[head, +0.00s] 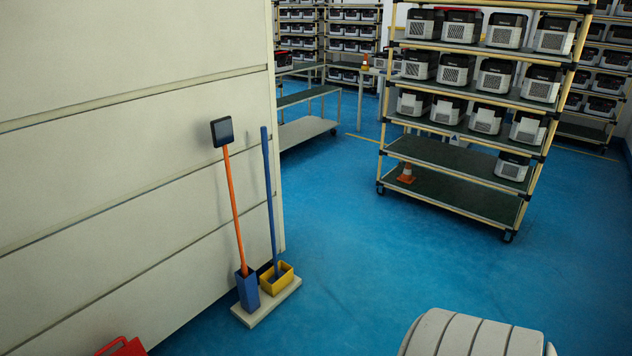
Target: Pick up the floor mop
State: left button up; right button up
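Two long-handled tools stand upright on a pale base (262,311) against the panelled wall. One has an orange handle (233,205), a dark flat rectangular head (222,132) at its top, and its lower end in a blue holder (247,290). The other has a blue handle (270,195), and its lower end is in a yellow bucket (284,274), where it is mostly hidden. I cannot tell for sure which one is the floor mop. Neither of my grippers is in view.
A wheeled rack (450,199) with several grey-white units stands at the right; an orange cone (406,173) is on its bottom shelf. A red object (122,347) is cut off at the lower left. The blue floor (350,225) between wall and rack is clear.

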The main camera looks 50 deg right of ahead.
aim_at(263, 129)
jog(key=z, duration=1.45)
